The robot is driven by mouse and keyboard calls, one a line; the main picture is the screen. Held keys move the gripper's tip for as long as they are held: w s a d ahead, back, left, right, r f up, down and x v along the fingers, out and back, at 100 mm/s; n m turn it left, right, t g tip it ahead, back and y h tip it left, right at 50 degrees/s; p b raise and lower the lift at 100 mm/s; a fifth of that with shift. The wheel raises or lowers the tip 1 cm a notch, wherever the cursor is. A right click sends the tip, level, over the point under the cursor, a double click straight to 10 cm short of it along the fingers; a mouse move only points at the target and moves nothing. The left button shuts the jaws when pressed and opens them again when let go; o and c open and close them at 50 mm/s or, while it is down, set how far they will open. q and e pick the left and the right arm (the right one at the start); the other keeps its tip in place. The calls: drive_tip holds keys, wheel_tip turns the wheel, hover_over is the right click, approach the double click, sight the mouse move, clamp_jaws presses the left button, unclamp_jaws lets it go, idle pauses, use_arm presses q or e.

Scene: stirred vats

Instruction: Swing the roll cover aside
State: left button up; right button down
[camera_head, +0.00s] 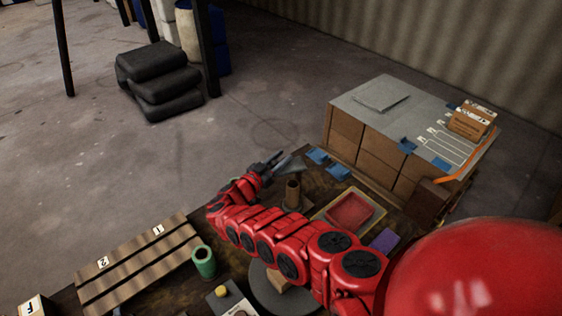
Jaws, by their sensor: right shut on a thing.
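My right arm reaches across from the lower right. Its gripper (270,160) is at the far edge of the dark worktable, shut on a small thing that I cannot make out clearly. A pale grey-blue pointed piece (290,164) shows right at the fingertips. A brown upright cylinder (293,192) stands on a wooden base just nearer than the gripper. I cannot pick out a roll cover with certainty. My left gripper is not in view.
A red tray (350,212), a purple block (384,240), a green cylinder (204,261) and a slatted wooden board (135,262) lie around my arm. Blue pieces (317,155) lie right of the gripper. Stacked brown boxes (379,150) under a grey sheet stand behind.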

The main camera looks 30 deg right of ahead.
drive_tip(key=c, duration=0.6)
unclamp_jaws()
drive_tip(key=shift+o, duration=0.2)
drive_tip(key=shift+a, duration=0.1)
drive_tip(key=b+v, duration=0.2)
drive_tip(key=v, duration=1.5)
drive_tip(key=shift+s+a, duration=0.1)
drive_tip(key=shift+s, duration=0.05)
